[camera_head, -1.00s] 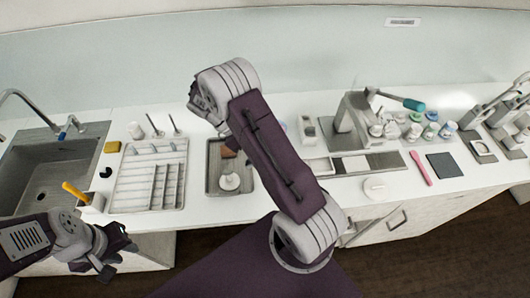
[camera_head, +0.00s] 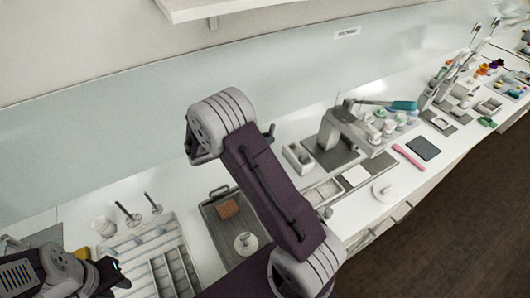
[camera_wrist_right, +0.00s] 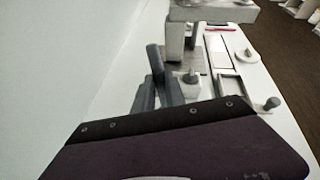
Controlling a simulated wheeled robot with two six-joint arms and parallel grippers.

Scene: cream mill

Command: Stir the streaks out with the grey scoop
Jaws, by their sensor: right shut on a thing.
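My right gripper (camera_wrist_right: 156,92) shows in the right wrist view as two dark grey fingers, closed on a dark grey piece (camera_wrist_right: 155,62) that stands up between them. This looks like part of the grey scoop; its bowl is not visible. No streaked cream can be made out in either view.
A divided light tray (camera_head: 150,245) and a grey tray (camera_head: 215,222) with a brown block (camera_head: 228,209) lie on the counter. A grey press-like stand (camera_head: 345,128), a pink tool (camera_head: 408,157) and a dark mat (camera_head: 423,148) lie further right. A wall shelf (camera_head: 235,6) hangs above.

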